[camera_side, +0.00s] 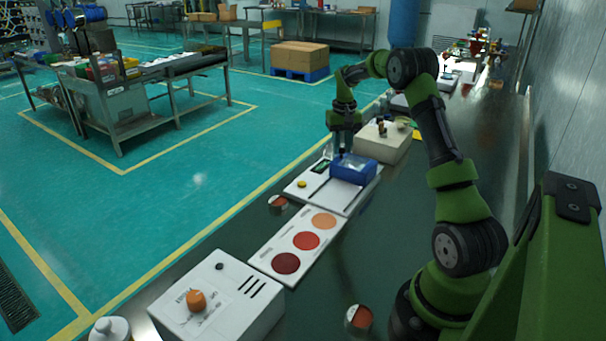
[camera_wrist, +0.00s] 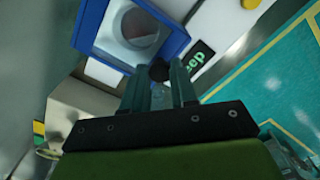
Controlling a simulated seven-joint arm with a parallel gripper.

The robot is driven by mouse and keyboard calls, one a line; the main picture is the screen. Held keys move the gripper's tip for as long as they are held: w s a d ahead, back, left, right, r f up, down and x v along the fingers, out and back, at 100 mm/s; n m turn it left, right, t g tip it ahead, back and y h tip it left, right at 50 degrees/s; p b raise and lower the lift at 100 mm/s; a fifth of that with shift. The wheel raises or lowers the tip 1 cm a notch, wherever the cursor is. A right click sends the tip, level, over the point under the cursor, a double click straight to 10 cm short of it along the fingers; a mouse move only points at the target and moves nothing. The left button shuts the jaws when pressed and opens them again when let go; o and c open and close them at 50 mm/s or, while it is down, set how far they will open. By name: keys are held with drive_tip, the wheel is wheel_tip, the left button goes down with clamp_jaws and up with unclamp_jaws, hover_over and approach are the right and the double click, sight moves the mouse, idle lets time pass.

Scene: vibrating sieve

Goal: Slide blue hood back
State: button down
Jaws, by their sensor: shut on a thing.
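The blue hood (camera_side: 353,169) sits on a white machine base (camera_side: 325,192) in the middle of the side view. It has a clear top panel. In the wrist view the hood (camera_wrist: 83,28) fills the upper left, and a round dish with red in it shows through the panel. My gripper (camera_side: 343,150) points down at the hood's far edge. In the wrist view my gripper (camera_wrist: 160,80) is shut on a dark round knob (camera_wrist: 159,70) at the hood's edge. A small display (camera_wrist: 196,60) with green letters lies beside the fingers.
A yellow button (camera_side: 302,184) is on the base. A white panel with several coloured discs (camera_side: 307,241) and a white box with an orange knob (camera_side: 196,300) stand nearer. A beige box (camera_side: 384,143) stands behind the hood. Two small round dishes (camera_side: 278,202) (camera_side: 359,317) lie on the dark bench.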

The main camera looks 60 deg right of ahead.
drive_tip(key=a, duration=1.2)
drive_tip(key=shift+a, duration=0.1)
drive_tip(key=c, duration=1)
unclamp_jaws()
drive_tip(key=shift+c, duration=0.2)
drive_tip(key=shift+o, duration=0.8)
wheel_tip(320, 180, up, 17)
